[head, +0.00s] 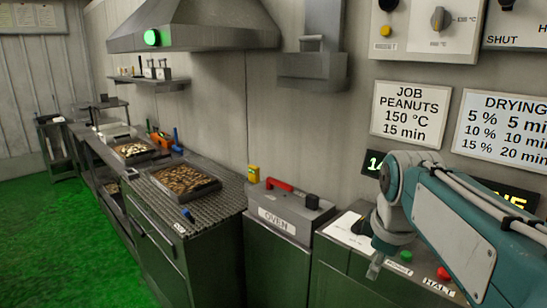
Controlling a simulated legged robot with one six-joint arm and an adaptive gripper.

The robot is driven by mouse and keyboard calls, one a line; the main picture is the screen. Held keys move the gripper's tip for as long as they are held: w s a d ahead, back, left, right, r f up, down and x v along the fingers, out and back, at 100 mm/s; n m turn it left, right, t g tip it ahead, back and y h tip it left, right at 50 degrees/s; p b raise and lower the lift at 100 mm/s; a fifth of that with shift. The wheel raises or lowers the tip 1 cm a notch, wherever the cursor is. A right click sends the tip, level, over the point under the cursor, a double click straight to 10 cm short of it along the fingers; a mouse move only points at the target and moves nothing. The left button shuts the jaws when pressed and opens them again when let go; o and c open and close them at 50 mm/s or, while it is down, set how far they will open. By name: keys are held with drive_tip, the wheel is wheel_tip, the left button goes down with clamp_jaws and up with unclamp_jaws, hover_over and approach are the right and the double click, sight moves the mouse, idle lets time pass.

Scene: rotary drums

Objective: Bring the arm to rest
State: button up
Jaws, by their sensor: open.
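My arm (455,225) fills the lower right of the head view, teal and grey with pale cables along it. It reaches in from the right edge and bends down at its wrist.
A green button (406,256) and a red HALT button (443,273) are close to my gripper. A grey OVEN box (289,214) with a red handle stands left. Trays (206,189) sit on a grated counter further left. Green floor (60,245) is clear.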

drive_tip(key=s+a+f+m+t, duration=0.1)
drive_tip(key=s+f+m, duration=0.3)
drive_tip(key=s, duration=0.3)
drive_tip(key=s+a+f+m+t, duration=0.1)
drive_tip(key=s+a+f+m, duration=0.1)
drive_tip(key=s+f+m, duration=0.3)
drive_tip(key=s+m, duration=0.1)
drive_tip(key=s, duration=0.1)
drive_tip(key=shift+s+m, duration=0.3)
drive_tip(key=shift+m, duration=0.1)
drive_tip(key=shift+f, duration=0.1)
